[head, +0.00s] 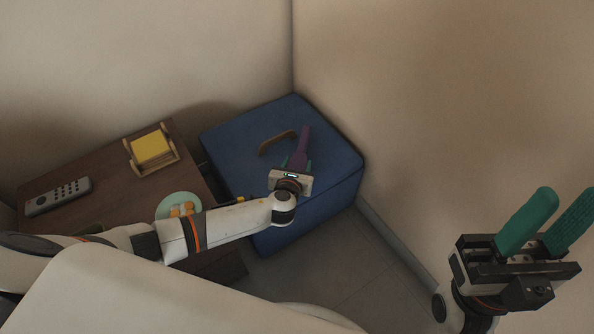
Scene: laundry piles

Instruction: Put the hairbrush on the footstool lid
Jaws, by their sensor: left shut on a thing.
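The purple hairbrush (304,141) is in my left gripper (297,162), which is shut on it. The brush points away from me over the blue footstool lid (330,142). I cannot tell whether the brush touches the lid. My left gripper's body and wrist hide the near end of the brush and part of the footstool's front edge. My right gripper (553,208) is at the lower right, well apart from the footstool. Its two green fingers are apart with nothing between them.
A tan curved strap-like piece (276,142) lies on the lid left of the brush. The dark wooden table (105,165) at left holds a grey remote (58,196), a yellow notepad in a wooden holder (151,147) and a pale green plate (182,196) with food. Walls meet behind the footstool.

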